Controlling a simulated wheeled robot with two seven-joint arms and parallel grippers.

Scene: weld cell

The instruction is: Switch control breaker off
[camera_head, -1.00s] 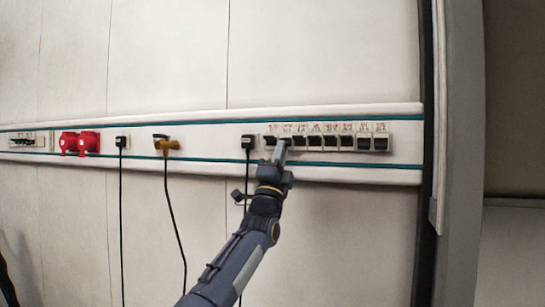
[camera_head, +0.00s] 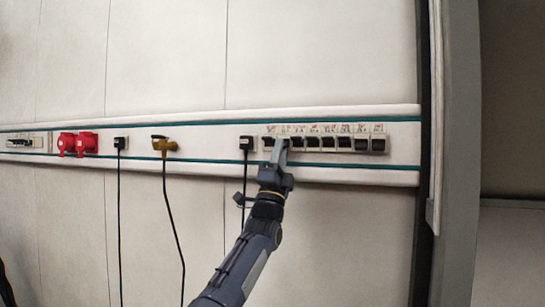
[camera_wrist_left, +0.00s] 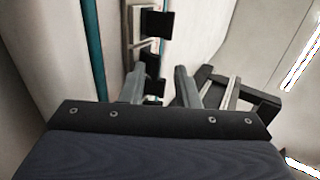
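A row of several breakers with black switches (camera_head: 328,143) sits in the white wall rail, with small red labels above that are too small to read. I cannot tell which one is the control breaker. My left gripper (camera_head: 280,148) is at the left end of this row, its fingertips in front of the second breaker from the left and partly hiding it. In the left wrist view, the two fingers of the left gripper (camera_wrist_left: 160,85) are apart, with a black switch (camera_wrist_left: 155,88) visible between and beyond them. Contact cannot be told. My right gripper is not in view.
The wall above is clear.

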